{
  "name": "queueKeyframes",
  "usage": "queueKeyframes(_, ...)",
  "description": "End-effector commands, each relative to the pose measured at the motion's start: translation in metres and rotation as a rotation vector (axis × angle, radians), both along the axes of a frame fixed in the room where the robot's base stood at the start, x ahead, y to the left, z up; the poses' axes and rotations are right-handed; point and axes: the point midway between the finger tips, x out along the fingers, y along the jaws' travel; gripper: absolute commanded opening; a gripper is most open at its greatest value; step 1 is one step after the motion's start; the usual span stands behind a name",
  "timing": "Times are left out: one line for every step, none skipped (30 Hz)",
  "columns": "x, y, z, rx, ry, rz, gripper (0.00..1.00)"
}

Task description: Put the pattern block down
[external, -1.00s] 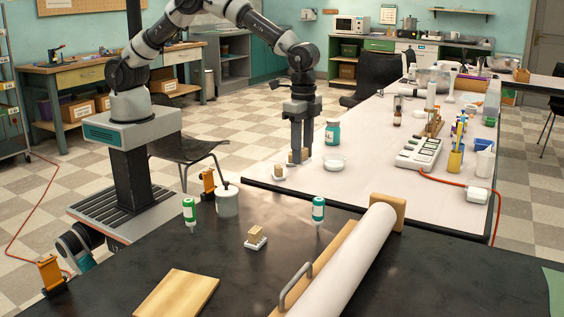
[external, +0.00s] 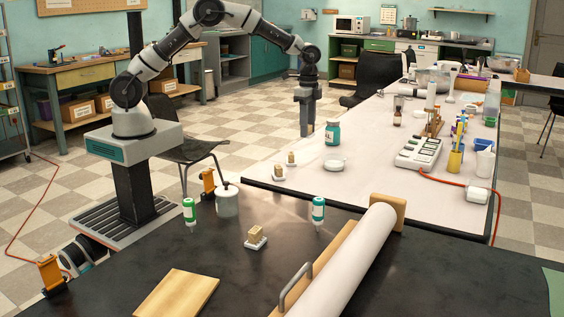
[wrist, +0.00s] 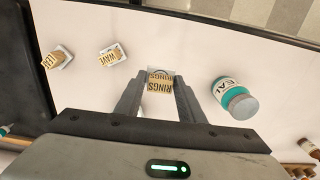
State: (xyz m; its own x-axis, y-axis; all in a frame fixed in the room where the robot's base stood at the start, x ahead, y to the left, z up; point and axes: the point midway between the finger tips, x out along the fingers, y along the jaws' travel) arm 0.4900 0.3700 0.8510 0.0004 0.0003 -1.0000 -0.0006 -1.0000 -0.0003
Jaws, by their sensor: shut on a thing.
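My gripper (external: 304,133) is over the left part of the white table in the external view. In the wrist view its fingers (wrist: 159,88) are closed around a light wooden pattern block (wrist: 160,84) lettered RINGS. The fingers hide this block in the external view. The fingertips appear raised above the tabletop. Two similar blocks stand on the table, apart from the gripper: one lettered WAVE (wrist: 112,55) and one lettered LEAF (wrist: 56,59), both to the left in the wrist view.
A round white dish (external: 335,162) is nearer the camera. The white table (external: 330,190) has bare room around these. Another block (external: 256,236) sits on the dark table.

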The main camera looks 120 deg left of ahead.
Motion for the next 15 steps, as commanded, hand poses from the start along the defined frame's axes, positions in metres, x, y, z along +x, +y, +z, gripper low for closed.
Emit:
queueKeyframes(0.000,0.000,-0.012,-0.001,0.002,0.000,0.13)
queueKeyframes(0.000,0.000,-0.015,-0.001,0.001,0.000,0.13)
queueKeyframes(0.000,0.000,-0.019,-0.001,0.001,0.000,0.13)
queueKeyframes(0.000,0.000,-0.021,-0.001,0.001,0.000,0.13)
queueKeyframes(0.000,0.000,-0.024,-0.001,0.001,0.000,0.13)
queueKeyframes(0.000,-0.001,-0.027,-0.001,0.001,0.000,0.13)
queueKeyframes(0.000,-0.001,-0.031,-0.001,0.001,0.000,0.13)
queueKeyframes(0.000,-0.001,-0.036,-0.001,0.001,0.000,0.13)
queueKeyframes(0.000,-0.001,-0.043,-0.001,0.002,0.000,0.13)
queueKeyframes(0.000,-0.001,-0.049,-0.002,0.003,0.000,0.13)
queueKeyframes(0.000,-0.001,-0.054,-0.002,0.003,0.000,0.13)
queueKeyframes(0.000,-0.001,-0.061,-0.001,0.002,0.000,0.13)
queueKeyframes(0.000,-0.001,-0.064,-0.001,0.001,0.000,0.13)
queueKeyframes(0.000,-0.001,-0.067,-0.001,0.001,0.000,0.13)
queueKeyframes(0.000,-0.001,-0.069,0.000,0.001,0.000,0.13)
